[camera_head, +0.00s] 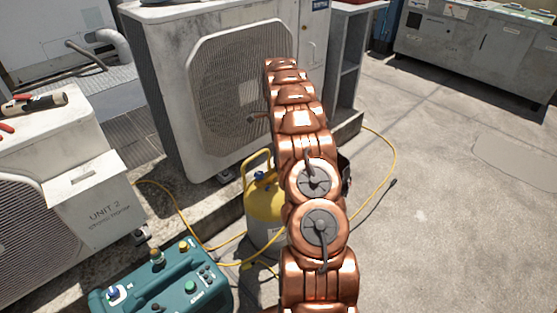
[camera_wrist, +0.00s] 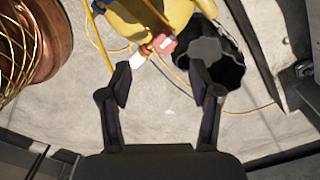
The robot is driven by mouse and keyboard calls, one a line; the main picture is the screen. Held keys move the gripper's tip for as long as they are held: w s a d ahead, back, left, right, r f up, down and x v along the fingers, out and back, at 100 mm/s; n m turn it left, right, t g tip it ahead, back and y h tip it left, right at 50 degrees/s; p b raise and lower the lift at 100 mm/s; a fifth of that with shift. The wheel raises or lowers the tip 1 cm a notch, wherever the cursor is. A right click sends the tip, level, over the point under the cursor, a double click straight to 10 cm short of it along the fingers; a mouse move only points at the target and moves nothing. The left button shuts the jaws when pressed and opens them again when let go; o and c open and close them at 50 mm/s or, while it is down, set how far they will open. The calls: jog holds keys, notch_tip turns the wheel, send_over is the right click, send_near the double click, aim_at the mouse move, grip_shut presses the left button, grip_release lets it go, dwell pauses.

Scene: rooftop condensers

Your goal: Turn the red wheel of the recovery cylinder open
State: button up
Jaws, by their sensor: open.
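The recovery cylinder (camera_head: 265,205) stands on the ground in the head view, grey below with a yellow top and handle. A blue knob (camera_head: 260,176) shows on its top; my copper arm hides its right side. In the wrist view the yellow top of the cylinder (camera_wrist: 155,14) is at the upper edge, with a small reddish part (camera_wrist: 166,45) that may be the red wheel, partly shown beside a white piece. My gripper (camera_wrist: 160,84) is open and empty, its fingers apart below that part in the picture. The head view does not show the gripper.
A dark round container (camera_wrist: 212,62) is close beside the cylinder, near the right finger. Yellow hoses (camera_head: 393,160) run over the ground. A teal machine (camera_head: 165,283) stands front left, a condenser unit (camera_head: 170,90) behind.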

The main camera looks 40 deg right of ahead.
jog(key=shift+d+f, duration=0.35)
jog(key=shift+d, duration=0.05)
notch_tip(320, 180, down, 8)
jog(key=shift+r+b, duration=0.15)
jog(key=shift+b, duration=0.25)
jog(key=c, duration=1.1)
jog(key=shift+c, duration=0.2)
